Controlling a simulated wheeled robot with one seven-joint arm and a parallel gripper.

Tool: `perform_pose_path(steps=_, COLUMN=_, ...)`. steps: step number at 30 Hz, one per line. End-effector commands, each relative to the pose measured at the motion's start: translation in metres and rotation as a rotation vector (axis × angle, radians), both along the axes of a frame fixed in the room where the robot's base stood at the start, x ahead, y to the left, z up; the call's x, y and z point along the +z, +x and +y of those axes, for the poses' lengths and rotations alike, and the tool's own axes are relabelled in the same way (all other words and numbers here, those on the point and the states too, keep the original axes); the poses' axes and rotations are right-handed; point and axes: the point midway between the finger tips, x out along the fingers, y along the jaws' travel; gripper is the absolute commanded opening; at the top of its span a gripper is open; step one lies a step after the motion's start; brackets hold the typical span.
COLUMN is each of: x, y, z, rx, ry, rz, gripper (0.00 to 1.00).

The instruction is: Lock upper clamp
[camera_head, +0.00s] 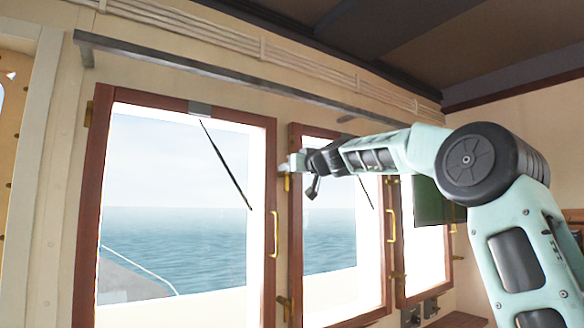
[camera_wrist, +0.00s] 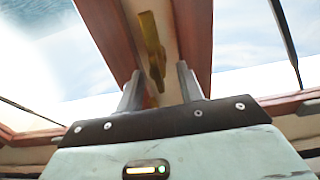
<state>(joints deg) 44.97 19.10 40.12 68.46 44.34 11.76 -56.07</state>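A brass clamp (camera_wrist: 152,45) shows in the wrist view on the cream post between two red-brown window frames. It stretches down towards the gap between my fingers. In the head view, a small brass piece (camera_head: 287,183) on the post beside the middle window, just below my gripper, looks like this upper clamp. My gripper (camera_wrist: 158,84) has its two grey fingers apart, one on each side of the post. The clamp's near end lies between the fingertips or just beyond them; I cannot tell whether they touch it. In the head view my gripper (camera_head: 293,164) reaches the post from the right.
A lower brass clamp (camera_head: 285,303) sits on the same post. Windows have brass handles (camera_head: 275,234) and dark wipers (camera_head: 225,165). A grey rail (camera_head: 220,75) runs above the windows. Open room lies in front of the glass.

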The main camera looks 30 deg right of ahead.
Motion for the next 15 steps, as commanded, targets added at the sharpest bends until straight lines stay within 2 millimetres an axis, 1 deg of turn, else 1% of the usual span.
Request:
perform_pose_path(steps=2, x=-0.0002, y=-0.0001, z=0.0, rx=0.0, ry=0.0, rz=0.0, gripper=0.37)
perform_pose_path(steps=3, x=-0.0002, y=-0.0002, z=-0.0001, rx=0.0, ry=0.0, rz=0.0, gripper=0.32)
perform_pose_path(steps=5, x=-0.0001, y=-0.0002, z=0.0, rx=0.0, ry=0.0, rz=0.0, gripper=0.15)
perform_pose_path(steps=6, x=-0.0001, y=-0.0002, z=0.0, rx=0.0, ry=0.0, rz=0.0, gripper=0.04)
perform_pose_path(steps=7, x=-0.0001, y=-0.0002, z=0.0, rx=0.0, ry=0.0, rz=0.0, gripper=0.0)
perform_pose_path(steps=15, x=-0.0002, y=-0.0003, z=0.0001, rx=0.0, ry=0.012, rz=0.0, gripper=0.0)
